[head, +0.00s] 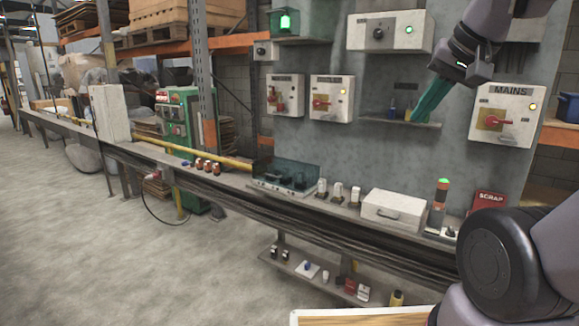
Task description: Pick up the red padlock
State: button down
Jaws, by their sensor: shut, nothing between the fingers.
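I cannot make out a red padlock for certain. Several small reddish items (207,166) stand in a row on the long bench at the left, too small to identify. A small red and white item (350,286) lies on the lower shelf. My gripper (424,116) shows at the upper right with its teal fingers shut and empty, pointing down and left. In the picture its fingertips overlap the right end of a small wall shelf (398,122); I cannot tell whether they touch it. That shelf holds a small blue item (392,112) and a yellowish one (408,113).
Switch boxes with red handles hang on the grey panel, including the MAINS box (504,116) right of my gripper. The bench holds a dark clear-sided tray (285,176), a white case (394,210), a green-topped beacon (441,195) and a red SCRAP box (488,203). Floor is clear at left.

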aim_at(280, 106)
jog(key=i+u, duration=0.35)
jog(key=i, duration=1.6)
